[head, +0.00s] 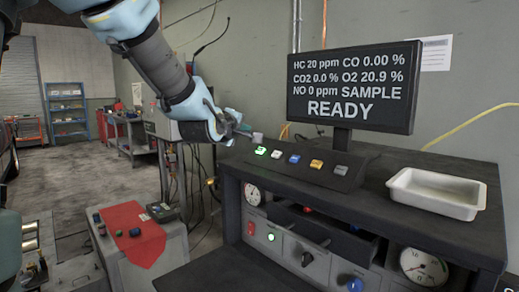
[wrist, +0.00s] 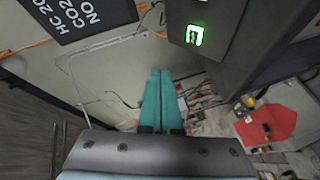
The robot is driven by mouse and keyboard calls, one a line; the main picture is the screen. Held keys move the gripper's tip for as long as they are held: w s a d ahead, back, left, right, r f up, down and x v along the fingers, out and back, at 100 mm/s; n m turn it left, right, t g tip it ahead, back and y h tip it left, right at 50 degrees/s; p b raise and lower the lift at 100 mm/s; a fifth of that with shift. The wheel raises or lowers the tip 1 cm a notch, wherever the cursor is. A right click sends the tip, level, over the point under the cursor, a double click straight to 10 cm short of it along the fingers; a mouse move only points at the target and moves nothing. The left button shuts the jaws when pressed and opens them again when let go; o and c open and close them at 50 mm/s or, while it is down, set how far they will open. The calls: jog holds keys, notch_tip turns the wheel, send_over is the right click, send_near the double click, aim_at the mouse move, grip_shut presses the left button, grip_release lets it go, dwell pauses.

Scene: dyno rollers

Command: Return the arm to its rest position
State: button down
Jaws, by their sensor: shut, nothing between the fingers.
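My gripper (head: 245,130) is shut and empty at the end of my raised arm, which reaches in from the upper left in the head view. It hangs in the air at the left end of the analyzer's button panel (head: 308,170), close to the green-lit button (head: 261,151). I cannot tell whether the fingertips touch anything. In the wrist view my teal fingers (wrist: 158,100) lie together with nothing between them, and the lit green button (wrist: 195,34) shows up and to the right of them.
A monitor (head: 352,88) reading READY stands behind the panel. A white tray (head: 436,193) sits on the bench top (head: 400,160) at right. A low cabinet with a red cloth (head: 135,233) stands at left. The floor (head: 85,180) behind it is open. Cables hang along the wall.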

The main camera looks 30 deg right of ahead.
jog(key=a+f+m+g+y, duration=0.2)
jog(key=a+f+y, duration=0.2)
jog(key=a+f, duration=0.5)
jog(key=a+f+m+g+y, duration=0.1)
jog(key=a+f+y, duration=0.35)
jog(key=a, duration=0.75)
jog(key=s+a+f+m+g+y, duration=0.1)
jog(key=s+a+f+g, duration=0.2)
jog(key=s+a+f, duration=0.2)
jog(key=s+a+f+m+g+y, duration=0.1)
jog(key=s+a+f+m+g, duration=0.1)
jog(key=s+a+f, duration=0.3)
jog(key=s+a+g, duration=0.1)
jog(key=s+a, duration=0.2)
jog(key=a, duration=0.3)
jog(key=shift+a+g, duration=0.3)
jog(key=shift+a, duration=0.05)
jog(key=c, duration=1.5)
grip_release()
jog(key=shift+y, duration=0.25)
